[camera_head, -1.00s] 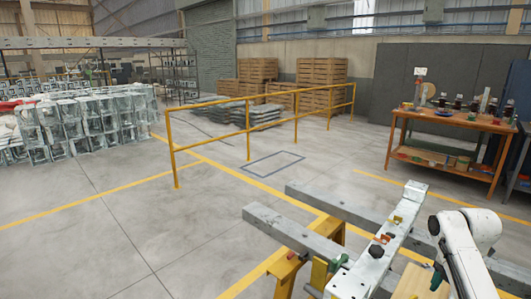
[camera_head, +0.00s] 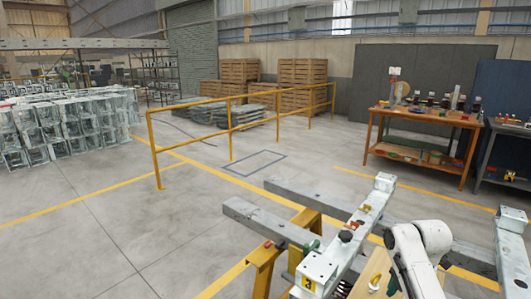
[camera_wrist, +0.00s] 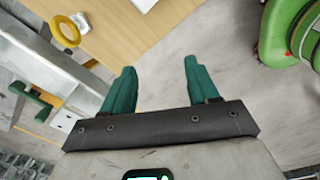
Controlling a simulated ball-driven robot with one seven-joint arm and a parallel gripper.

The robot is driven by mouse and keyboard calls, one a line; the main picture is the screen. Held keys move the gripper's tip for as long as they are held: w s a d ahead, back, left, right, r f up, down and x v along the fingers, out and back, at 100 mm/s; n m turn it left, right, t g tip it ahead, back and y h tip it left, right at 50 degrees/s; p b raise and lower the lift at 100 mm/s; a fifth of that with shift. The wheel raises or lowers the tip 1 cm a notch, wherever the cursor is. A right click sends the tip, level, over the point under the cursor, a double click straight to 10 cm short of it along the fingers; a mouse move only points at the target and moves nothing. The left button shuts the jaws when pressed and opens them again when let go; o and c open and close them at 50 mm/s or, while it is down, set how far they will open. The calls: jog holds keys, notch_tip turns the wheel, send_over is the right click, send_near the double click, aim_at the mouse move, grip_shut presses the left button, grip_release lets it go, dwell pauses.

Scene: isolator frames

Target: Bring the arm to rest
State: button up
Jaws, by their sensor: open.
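My arm (camera_head: 418,252), white with dark joints, shows at the lower right of the head view, beside a grey steel frame (camera_head: 350,240) laid across grey beams. In the wrist view my gripper (camera_wrist: 160,85) has two green fingers spread well apart, with nothing between them. Beyond the fingertips are a wooden board (camera_wrist: 130,25) and grey floor. In the head view the fingers are mostly hidden or cut off by the lower edge.
Yellow trestles (camera_head: 262,268) bear the beams. A yellow railing (camera_head: 230,130) crosses mid-floor. A workbench (camera_head: 425,117) with bottles stands at the right. Stacked steel frames (camera_head: 70,125) fill the left. The floor between is open. A green clamp (camera_wrist: 35,95) shows in the wrist view.

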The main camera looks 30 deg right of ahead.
jog(key=s+a+f+m, duration=0.2)
jog(key=a+f+m, duration=0.2)
jog(key=a, duration=0.7)
jog(key=s+a+f+m, duration=0.1)
jog(key=a+f+m, duration=0.25)
jog(key=a, duration=0.65)
jog(key=s+a+m, duration=0.3)
jog(key=s+m, duration=0.1)
jog(key=s, duration=0.4)
jog(key=s+a+f+m, duration=0.1)
jog(key=s+a+m, duration=0.3)
jog(key=s, duration=0.4)
jog(key=shift+s+a+h, duration=0.15)
jog(key=shift+a+h, duration=0.1)
jog(key=shift+h, duration=0.05)
jog(key=shift+f+m, duration=0.1)
jog(key=shift+m, duration=0.15)
